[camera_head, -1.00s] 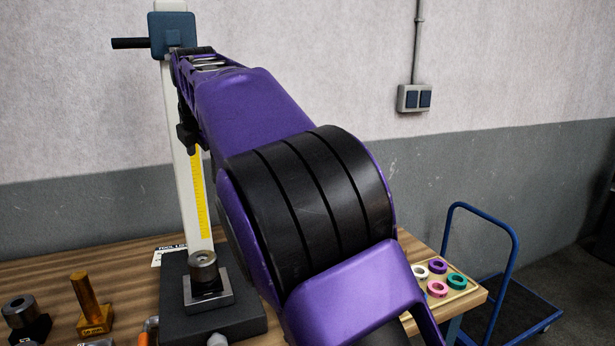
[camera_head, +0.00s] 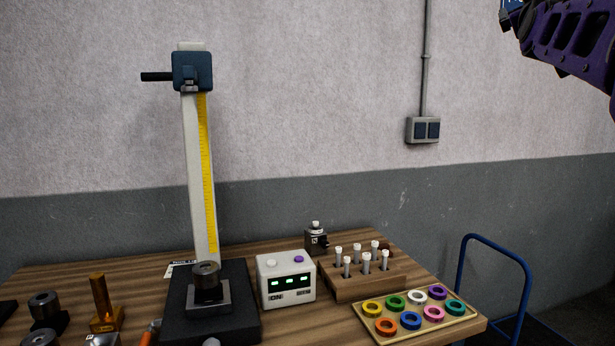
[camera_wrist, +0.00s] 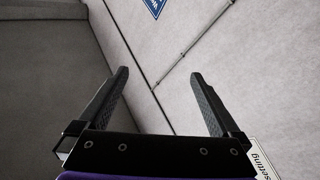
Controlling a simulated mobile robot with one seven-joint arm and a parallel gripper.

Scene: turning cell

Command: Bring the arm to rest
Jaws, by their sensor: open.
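In the wrist view my gripper (camera_wrist: 158,92) is open, with its two black fingers wide apart and nothing between them. Behind the fingers are the pale wall and a conduit running across it. In the head view only a purple part of my arm (camera_head: 572,38) shows at the top right corner, high in front of the wall and well clear of the table. The gripper's fingers cannot be made out in the head view.
Below stands a wooden table (camera_head: 130,258) with a tall height gauge (camera_head: 198,180), a white display box (camera_head: 286,281), a wooden rack of pins (camera_head: 345,292) and a tray of coloured rings (camera_head: 455,325). A blue trolley (camera_head: 492,243) is at the right. A switch box (camera_head: 423,130) is on the wall.

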